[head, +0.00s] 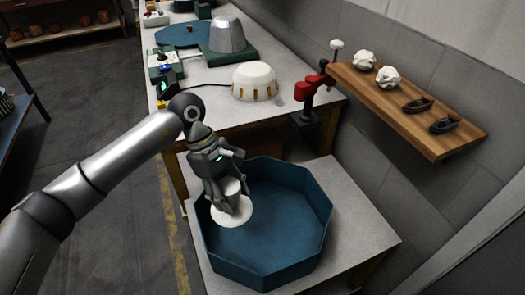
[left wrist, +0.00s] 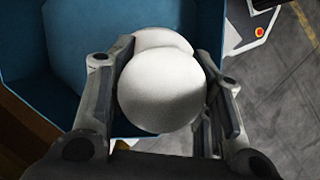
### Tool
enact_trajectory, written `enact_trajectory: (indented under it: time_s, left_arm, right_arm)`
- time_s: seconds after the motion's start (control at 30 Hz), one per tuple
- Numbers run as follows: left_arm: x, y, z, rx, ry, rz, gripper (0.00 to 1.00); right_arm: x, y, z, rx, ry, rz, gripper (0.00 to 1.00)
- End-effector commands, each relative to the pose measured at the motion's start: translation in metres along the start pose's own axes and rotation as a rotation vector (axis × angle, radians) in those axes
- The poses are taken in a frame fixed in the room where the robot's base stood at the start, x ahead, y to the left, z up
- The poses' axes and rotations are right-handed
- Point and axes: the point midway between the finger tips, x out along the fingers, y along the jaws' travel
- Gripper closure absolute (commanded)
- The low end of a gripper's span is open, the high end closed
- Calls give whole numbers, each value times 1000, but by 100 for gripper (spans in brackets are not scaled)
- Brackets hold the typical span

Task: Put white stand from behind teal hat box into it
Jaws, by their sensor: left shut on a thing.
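The teal hat box (head: 270,235) is an open, empty-looking octagonal tray on the low white-topped table. My left gripper (head: 229,202) is shut on the white stand, which has a round flat base (head: 236,214) at its lower end. Gripper and stand are over the left part of the box, overlapping its left wall in the head view. I cannot tell how high the base is above the box floor. In the left wrist view the stand's rounded white top (left wrist: 160,95) sits between the fingers, with the teal box (left wrist: 60,60) beyond it. My right gripper is not in view.
A long workbench (head: 215,80) behind holds a cream hat form (head: 255,81), a grey hat block (head: 227,36) and a red clamp (head: 315,80). A wooden shelf (head: 405,105) on the right wall holds small items. The box's middle and right are clear.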

Motion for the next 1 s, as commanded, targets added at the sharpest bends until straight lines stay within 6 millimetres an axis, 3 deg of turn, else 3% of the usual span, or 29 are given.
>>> enact_trajectory:
  time_s: [0.03, 0.3, 0.53, 0.77, 1.0]
  left_arm:
    - [-12, 9, 11, -72, -6, 27, 78]
    - [-15, 52, 34, -477, -5, 194, 78]
    - [-12, 73, 46, -752, -3, 308, 78]
    - [-7, 80, 48, -870, 0, 360, 78]
    - [8, 81, 41, -880, 0, 364, 78]
  right_arm:
    - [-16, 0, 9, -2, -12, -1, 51]
    - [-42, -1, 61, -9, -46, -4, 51]
    - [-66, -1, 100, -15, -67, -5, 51]
    - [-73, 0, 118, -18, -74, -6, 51]
    - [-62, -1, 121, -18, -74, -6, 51]
